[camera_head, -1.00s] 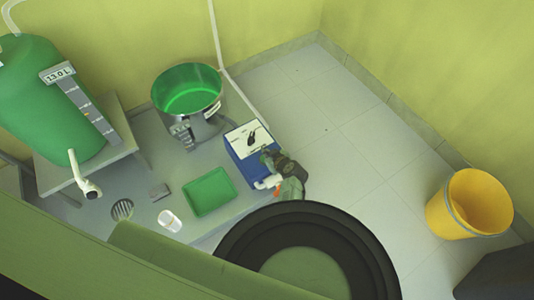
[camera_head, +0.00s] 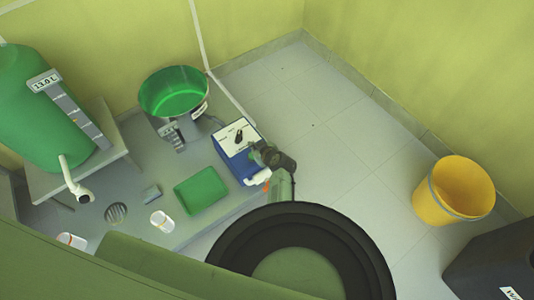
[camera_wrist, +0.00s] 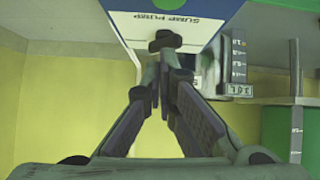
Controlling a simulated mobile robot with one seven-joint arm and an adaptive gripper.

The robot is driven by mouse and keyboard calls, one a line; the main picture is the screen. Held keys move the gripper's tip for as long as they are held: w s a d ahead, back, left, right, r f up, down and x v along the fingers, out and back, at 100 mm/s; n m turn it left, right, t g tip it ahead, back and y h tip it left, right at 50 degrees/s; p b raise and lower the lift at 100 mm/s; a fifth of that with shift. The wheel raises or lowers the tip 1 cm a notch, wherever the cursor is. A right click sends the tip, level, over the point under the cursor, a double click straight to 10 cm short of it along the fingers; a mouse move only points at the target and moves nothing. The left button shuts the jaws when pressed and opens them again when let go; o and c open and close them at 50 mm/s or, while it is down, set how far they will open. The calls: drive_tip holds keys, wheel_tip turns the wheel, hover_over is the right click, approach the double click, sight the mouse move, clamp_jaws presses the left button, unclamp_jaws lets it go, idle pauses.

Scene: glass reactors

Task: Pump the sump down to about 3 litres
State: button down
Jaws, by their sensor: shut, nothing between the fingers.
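My gripper (camera_head: 263,152) is at the right side of the box. In the wrist view my gripper (camera_wrist: 164,62) is shut and empty, its fingertips close below the switch; I cannot tell whether they touch it.
A green tank (camera_head: 38,120) reading 13.0 L stands on a bench at left, with a white spout (camera_head: 75,185). A yellow bucket (camera_head: 452,192) stands at right. The floor between is clear.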

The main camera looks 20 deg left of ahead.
drive_tip(key=v, duration=0.8)
drive_tip(key=shift+d+r, duration=0.2)
drive_tip(key=shift+d, duration=0.1)
drive_tip(key=shift+r, duration=0.1)
